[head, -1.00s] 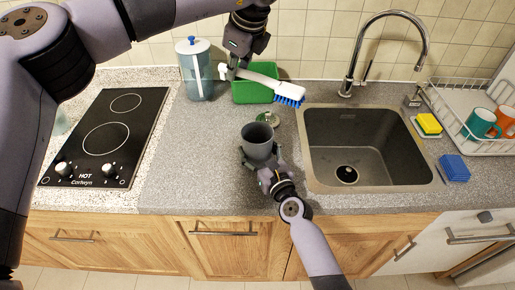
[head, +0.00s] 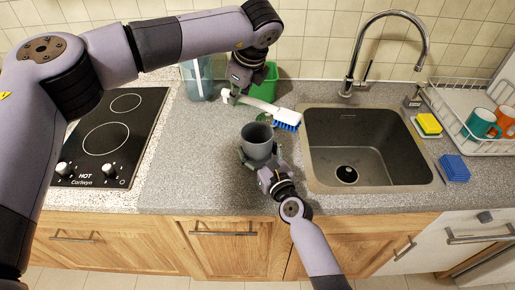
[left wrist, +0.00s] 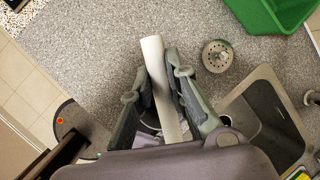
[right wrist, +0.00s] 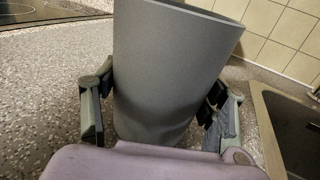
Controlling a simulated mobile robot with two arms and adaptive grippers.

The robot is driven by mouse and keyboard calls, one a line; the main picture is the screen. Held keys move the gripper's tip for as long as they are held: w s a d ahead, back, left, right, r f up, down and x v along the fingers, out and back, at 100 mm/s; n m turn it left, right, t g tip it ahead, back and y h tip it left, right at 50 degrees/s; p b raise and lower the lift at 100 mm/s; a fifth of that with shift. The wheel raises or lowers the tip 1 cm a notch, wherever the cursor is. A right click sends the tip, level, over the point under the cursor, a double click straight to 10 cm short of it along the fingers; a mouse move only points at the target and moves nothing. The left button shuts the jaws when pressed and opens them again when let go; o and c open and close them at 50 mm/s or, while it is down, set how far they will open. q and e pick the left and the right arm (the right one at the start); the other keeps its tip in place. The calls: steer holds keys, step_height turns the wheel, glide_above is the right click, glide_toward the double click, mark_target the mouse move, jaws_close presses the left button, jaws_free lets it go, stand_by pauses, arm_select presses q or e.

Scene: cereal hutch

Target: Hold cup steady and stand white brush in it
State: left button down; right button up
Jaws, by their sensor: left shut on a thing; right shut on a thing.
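The grey cup (head: 257,143) stands upright on the counter left of the sink, and its opening faces up. My right gripper (head: 252,163) is shut around its lower part; the cup (right wrist: 170,70) fills the middle of the right wrist view between the fingers (right wrist: 160,112). The white brush (head: 262,105) has blue bristles (head: 287,120) at its right end. My left gripper (head: 232,97) is shut on its handle and holds it above the counter, behind the cup and apart from it. The handle (left wrist: 160,80) shows between the fingers (left wrist: 164,75) in the left wrist view; the bristles are hidden there.
A round metal strainer (left wrist: 218,56) lies on the counter behind the cup. A green tub (head: 268,85) and a clear blue-lidded container stand at the back. The sink (head: 365,145) is on the right, the hob (head: 110,135) on the left. A sponge (head: 428,124) lies beyond the sink.

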arm_select(q)
steer(key=shift+f, duration=2.35)
steer(key=c, duration=1.5)
jaws_free()
steer(key=shift+r, duration=0.1)
steer(key=v, duration=1.2)
steer(key=shift+o, duration=0.2)
